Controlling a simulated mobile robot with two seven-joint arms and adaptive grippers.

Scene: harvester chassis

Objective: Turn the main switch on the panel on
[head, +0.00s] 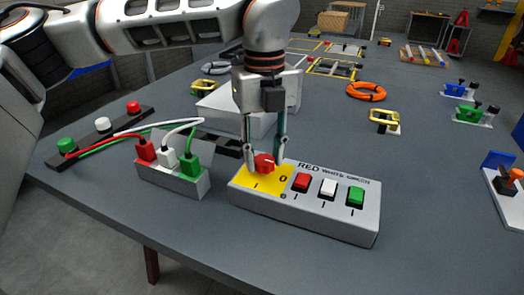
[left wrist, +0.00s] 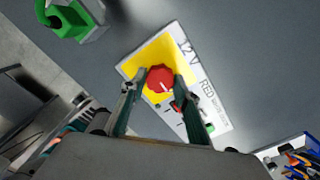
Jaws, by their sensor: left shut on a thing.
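The grey switch panel (head: 330,228) stands near the table's front edge, with a yellow plate (head: 243,180) at its left end. The red main switch knob (head: 265,163) sits on this plate, near the marks "0" and "I". In the left wrist view the knob (left wrist: 160,79) lies between my fingertips. My left gripper (head: 265,160) points down from above and is shut on the knob; its fingers partly hide it. It also shows in the left wrist view (left wrist: 160,90). My right gripper is not in view.
Red (head: 302,182), white (head: 328,188) and green (head: 356,196) rocker switches sit on the panel's right part. A grey socket box (head: 172,178) with cabled plugs stands close left. A grey block (head: 225,120) is behind my gripper. The table front right is clear.

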